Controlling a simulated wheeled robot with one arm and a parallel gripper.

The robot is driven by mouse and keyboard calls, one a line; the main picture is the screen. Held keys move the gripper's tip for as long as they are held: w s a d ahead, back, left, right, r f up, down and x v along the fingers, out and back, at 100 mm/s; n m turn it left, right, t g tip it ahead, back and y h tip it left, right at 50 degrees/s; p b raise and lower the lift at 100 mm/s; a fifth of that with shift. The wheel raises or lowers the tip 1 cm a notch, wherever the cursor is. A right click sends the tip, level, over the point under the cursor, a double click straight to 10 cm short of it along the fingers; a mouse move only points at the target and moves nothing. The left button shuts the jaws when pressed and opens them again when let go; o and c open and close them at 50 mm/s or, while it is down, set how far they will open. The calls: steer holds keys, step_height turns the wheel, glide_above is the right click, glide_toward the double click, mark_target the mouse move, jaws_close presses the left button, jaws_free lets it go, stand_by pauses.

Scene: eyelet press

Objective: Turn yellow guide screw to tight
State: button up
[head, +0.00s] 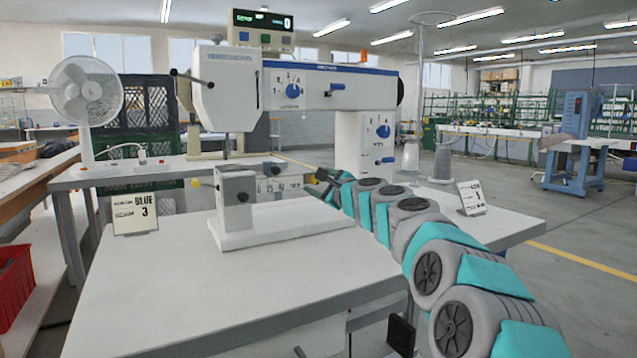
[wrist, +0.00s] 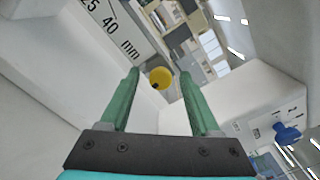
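In the wrist view a round yellow screw (wrist: 161,77) with a small dark spot lies ahead, between my gripper's fingertips in the picture. My gripper (wrist: 159,73) has two green fingers, spread apart, with a gap on each side of the screw. I cannot tell whether the tips reach the screw's depth. In the head view my gripper (head: 314,190) is small and partly hidden by my arm, right of the white guide block (head: 236,197).
The press (head: 290,85) with blue knobs stands over the white table (head: 200,280). Two label cards, one reading BLUE 3 (head: 134,216), stand left and right (head: 472,197). Grey cones (head: 443,165) stand behind the right card. The table's front is clear.

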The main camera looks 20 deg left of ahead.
steer(key=shift+s+d, duration=0.1)
steer(key=b+v, duration=0.2)
steer(key=v, duration=0.5)
steer(key=shift+s+d, duration=0.2)
stand_by(0.7)
